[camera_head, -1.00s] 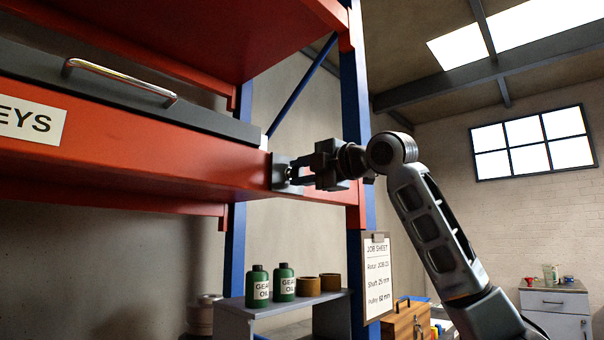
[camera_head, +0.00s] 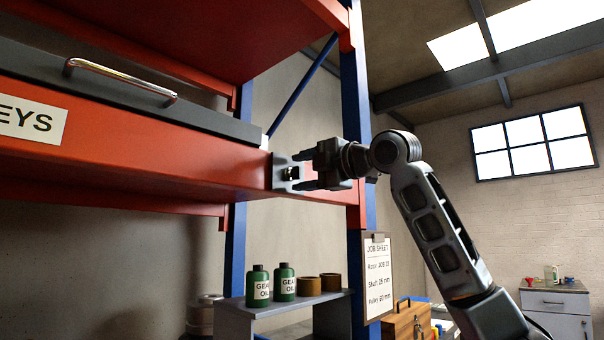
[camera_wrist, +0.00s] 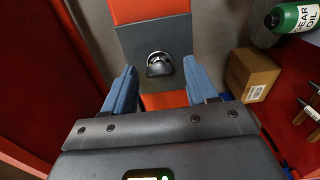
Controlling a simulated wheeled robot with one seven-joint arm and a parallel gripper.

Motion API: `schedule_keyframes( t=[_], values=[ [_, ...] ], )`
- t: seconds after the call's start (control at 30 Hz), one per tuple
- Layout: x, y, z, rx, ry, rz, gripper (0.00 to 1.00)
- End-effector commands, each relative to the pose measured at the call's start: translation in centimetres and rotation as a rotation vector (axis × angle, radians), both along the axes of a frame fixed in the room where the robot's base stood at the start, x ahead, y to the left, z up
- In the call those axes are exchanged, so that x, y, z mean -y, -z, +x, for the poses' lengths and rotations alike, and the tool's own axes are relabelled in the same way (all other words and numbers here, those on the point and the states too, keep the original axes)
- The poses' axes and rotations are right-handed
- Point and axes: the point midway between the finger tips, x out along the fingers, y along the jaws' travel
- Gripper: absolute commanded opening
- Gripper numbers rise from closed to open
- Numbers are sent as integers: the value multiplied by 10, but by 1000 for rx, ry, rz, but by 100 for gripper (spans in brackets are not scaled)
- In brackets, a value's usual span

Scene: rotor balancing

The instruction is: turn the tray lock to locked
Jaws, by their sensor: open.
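The tray lock is a small dark knob (camera_head: 291,174) on a grey plate (camera_head: 279,183) fixed to the red shelf beam. In the wrist view the knob (camera_wrist: 159,65) sits on the grey plate (camera_wrist: 176,36), ahead of and between my two blue-grey fingers. My gripper (camera_head: 304,172) is open in front of the plate, its fingers apart on either side of the knob and nothing between them. I cannot tell whether the fingertips touch the plate. The dark tray (camera_head: 120,90) with a metal handle (camera_head: 120,80) lies on the shelf to the left. No lock marking is readable.
The red beam (camera_head: 150,155) runs left from the lock, and a blue upright (camera_head: 357,100) stands behind my gripper. Below are green oil bottles (camera_head: 284,283) on a small grey bench (camera_head: 245,308) and a job sheet (camera_head: 377,270). Open air lies to the right.

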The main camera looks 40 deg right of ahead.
Motion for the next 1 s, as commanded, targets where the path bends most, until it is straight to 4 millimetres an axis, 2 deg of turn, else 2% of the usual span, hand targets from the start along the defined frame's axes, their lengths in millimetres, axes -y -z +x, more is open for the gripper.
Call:
schedule_keyframes(
  t=[0.3, 0.43, 0.6, 1.0],
  values=[
    [2, 2, -51, 2, 2, -1, 57],
    [2, 1, -65, 1, 0, -1, 57],
    [2, 1, -72, 0, 0, -1, 57],
    [2, 1, -72, 0, 0, -1, 57]
  ],
)
